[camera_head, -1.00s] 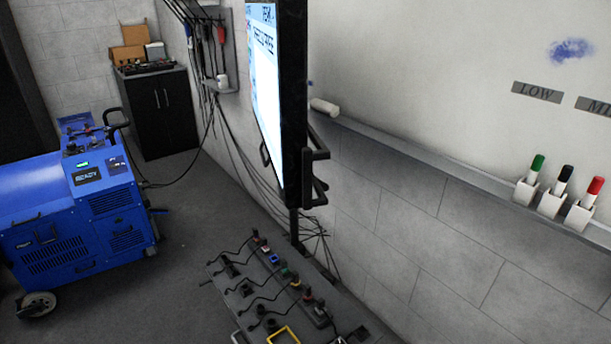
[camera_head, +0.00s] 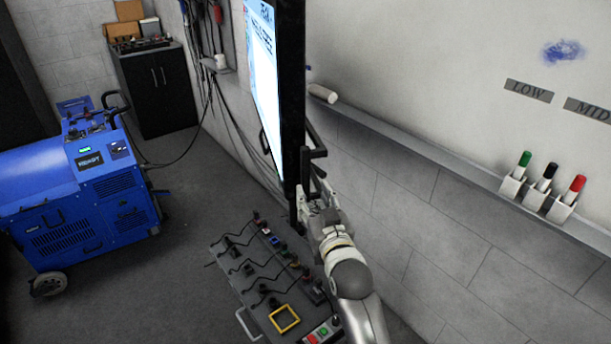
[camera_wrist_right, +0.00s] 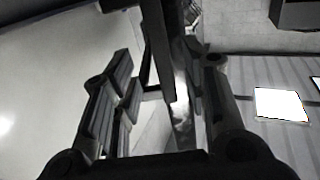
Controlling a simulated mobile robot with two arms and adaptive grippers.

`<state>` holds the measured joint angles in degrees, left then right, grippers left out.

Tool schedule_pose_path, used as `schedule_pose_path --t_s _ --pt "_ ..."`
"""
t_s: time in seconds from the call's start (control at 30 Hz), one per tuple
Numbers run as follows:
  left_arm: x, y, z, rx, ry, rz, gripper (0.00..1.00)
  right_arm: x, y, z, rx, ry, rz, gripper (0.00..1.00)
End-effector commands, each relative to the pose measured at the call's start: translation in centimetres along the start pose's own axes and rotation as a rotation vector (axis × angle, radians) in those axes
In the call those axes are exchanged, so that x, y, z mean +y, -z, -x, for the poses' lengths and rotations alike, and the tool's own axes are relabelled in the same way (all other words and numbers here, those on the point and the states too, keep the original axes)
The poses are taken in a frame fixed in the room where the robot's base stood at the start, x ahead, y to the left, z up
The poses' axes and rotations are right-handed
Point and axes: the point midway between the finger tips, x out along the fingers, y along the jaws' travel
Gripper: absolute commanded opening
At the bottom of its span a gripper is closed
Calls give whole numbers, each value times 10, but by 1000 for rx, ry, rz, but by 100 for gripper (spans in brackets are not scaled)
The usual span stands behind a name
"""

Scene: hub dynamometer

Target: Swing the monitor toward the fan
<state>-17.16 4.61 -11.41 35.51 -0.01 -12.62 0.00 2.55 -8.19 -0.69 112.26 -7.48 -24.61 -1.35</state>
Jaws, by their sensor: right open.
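The monitor (camera_head: 264,90) shows nearly edge-on in the head view, its lit screen facing left and its dark frame upright. A black handle (camera_head: 317,153) sticks out at its right side. My right gripper (camera_head: 318,196) is just below this handle, beside the lower end of the frame. In the right wrist view my right gripper (camera_wrist_right: 160,100) is open, with its fingers apart and a dark bar (camera_wrist_right: 158,45) showing between them. I cannot tell whether they touch it. I cannot make out a fan for certain. My left gripper is not in view.
A control panel (camera_head: 247,285) with cables and a yellow frame lies below the gripper. A blue wheeled machine (camera_head: 75,195) stands at left, a black cabinet (camera_head: 155,90) behind it. A ledge (camera_head: 420,155) with markers (camera_head: 545,178) runs along the right wall. Open floor lies between.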

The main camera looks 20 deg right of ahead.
Motion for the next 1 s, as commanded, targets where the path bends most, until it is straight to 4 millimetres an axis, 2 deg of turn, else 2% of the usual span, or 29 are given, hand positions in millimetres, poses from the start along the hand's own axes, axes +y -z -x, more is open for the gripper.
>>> schedule_pose_path --t_s 0.2,0.5,0.93,1.0 --pt "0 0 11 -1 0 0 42 0 2 -37 -1 1 1 41" --pt "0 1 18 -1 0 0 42 0 1 -70 0 0 1 41" --pt "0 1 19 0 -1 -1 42 0 -1 -76 -1 0 0 41" --pt "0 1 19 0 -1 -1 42 0 -1 -76 -1 0 0 32"
